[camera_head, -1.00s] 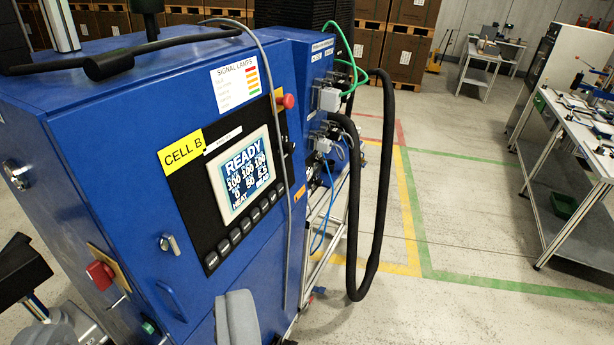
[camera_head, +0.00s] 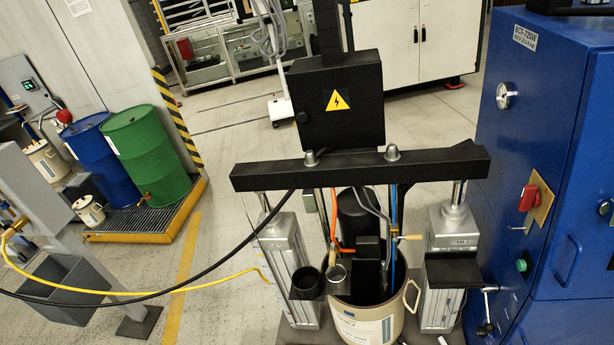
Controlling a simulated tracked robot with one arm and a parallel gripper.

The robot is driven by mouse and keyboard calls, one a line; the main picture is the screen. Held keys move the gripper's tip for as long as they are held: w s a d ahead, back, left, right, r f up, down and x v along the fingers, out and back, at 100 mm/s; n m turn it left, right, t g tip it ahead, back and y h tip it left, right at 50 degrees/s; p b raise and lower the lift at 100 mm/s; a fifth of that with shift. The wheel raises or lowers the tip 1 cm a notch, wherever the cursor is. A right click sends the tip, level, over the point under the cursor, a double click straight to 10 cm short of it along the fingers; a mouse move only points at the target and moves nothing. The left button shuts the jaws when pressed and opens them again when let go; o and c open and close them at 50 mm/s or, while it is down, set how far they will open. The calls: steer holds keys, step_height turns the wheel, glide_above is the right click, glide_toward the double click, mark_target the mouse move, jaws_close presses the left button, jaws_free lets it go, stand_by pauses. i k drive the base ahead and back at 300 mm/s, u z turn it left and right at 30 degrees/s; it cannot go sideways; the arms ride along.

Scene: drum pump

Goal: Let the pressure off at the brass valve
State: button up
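The drum pump stands in the middle of the camera view, with a black crossbeam (camera_head: 360,168) on two grey cylinder columns. A cream drum (camera_head: 365,325) with a side handle stands under it, with pump parts and hoses running down into it. A small brass-coloured piece (camera_head: 409,237) sticks out to the right above the drum. Another brass-coloured fitting (camera_head: 14,228) sits at the left edge, where the yellow hose starts. I cannot tell which of these is the brass valve. My gripper is not in view.
A blue cabinet (camera_head: 530,120) with a gauge and a red switch stands close on the right. A grey post with a bin (camera_head: 62,290) stands at the left. Black and yellow hoses (camera_head: 150,291) cross the left side. Blue and green drums (camera_head: 145,150) stand behind on a yellow-edged pallet.

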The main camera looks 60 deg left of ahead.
mark_target(332, 260)
steer(key=u, duration=0.65)
steer(key=i, duration=1)
steer(key=u, duration=0.35)
